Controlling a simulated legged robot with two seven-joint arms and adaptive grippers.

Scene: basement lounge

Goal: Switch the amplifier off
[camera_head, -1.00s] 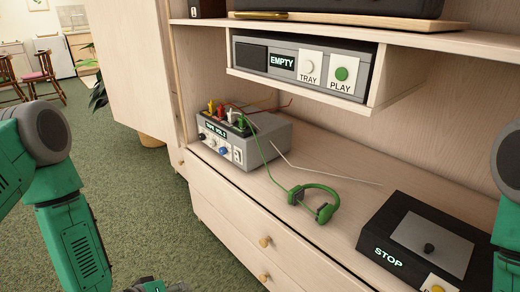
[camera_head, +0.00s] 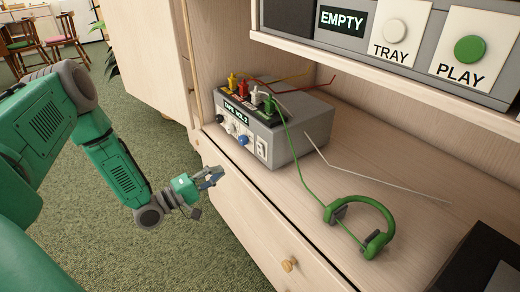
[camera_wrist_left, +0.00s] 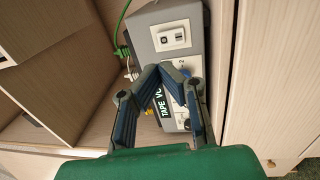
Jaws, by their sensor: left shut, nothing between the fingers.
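The amplifier (camera_head: 285,135) is a grey box on the cabinet's wooden shelf. Its front has a small lit display, several knobs including a blue one (camera_head: 243,140), and a white rocker switch (camera_head: 261,149) at the right end. Colored plugs stand on its top. My left gripper (camera_head: 216,173) is shut and empty, in front of and below the amplifier's front, apart from it. In the left wrist view the shut fingertips (camera_wrist_left: 152,70) overlap the amplifier front, with the white switch plate (camera_wrist_left: 172,36) showing beyond them. Which way the switch is set is too small to tell. My right gripper is not in view.
Green headphones (camera_head: 362,225) lie on the shelf, their green cable running to the amplifier. A player with TRAY and PLAY buttons (camera_head: 400,45) hangs above right. A dark box (camera_head: 480,255) stands at lower right. Drawers lie below.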

